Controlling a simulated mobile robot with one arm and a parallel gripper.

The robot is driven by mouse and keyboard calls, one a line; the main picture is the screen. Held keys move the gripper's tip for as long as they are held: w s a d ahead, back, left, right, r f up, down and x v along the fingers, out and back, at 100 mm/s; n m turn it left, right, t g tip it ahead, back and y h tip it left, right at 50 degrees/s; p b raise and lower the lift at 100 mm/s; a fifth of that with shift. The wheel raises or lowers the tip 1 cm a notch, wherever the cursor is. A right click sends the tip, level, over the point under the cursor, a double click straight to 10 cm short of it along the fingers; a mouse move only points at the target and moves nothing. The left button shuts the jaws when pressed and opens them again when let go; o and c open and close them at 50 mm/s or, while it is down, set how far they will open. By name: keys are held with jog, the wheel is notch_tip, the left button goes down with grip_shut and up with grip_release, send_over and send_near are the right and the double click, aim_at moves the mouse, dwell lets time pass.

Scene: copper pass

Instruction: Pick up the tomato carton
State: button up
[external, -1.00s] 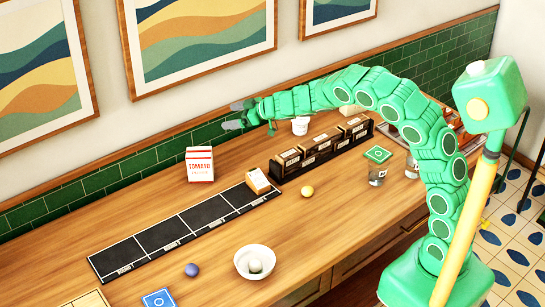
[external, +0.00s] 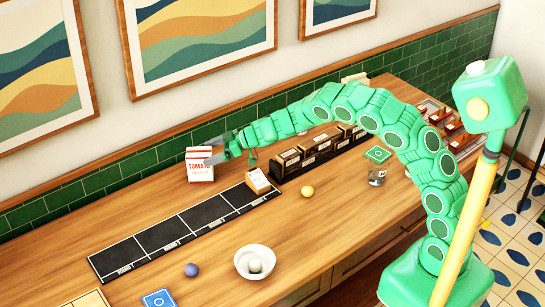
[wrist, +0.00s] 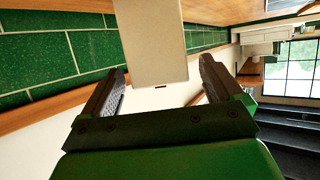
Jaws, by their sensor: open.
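The tomato carton (external: 199,172) is a white box with red lettering and a red lower band. It stands upright on the wooden counter near the green tile wall in the external view. My gripper (external: 213,151) is open at the carton's right side, and one finger overlaps its upper face in the picture. In the wrist view a plain cream face of the carton (wrist: 150,40) shows between the two spread fingers of my gripper (wrist: 163,66). Gaps show on both sides of it. I cannot tell whether any finger touches it.
A black marked strip (external: 160,236) lies in front of the carton, with a small box (external: 257,182) at its right end. A dark rack (external: 300,163) stands to the right. A yellow ball (external: 307,191) and a white bowl (external: 243,268) are nearer the front.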

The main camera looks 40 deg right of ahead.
aim_at(199, 156)
jog(key=shift+x, duration=2.6)
jog(key=shift+f, duration=0.1)
jog(key=shift+c, duration=0.2)
jog(key=shift+d, duration=0.1)
jog(key=c, duration=1.5)
jog(key=shift+c, duration=0.3)
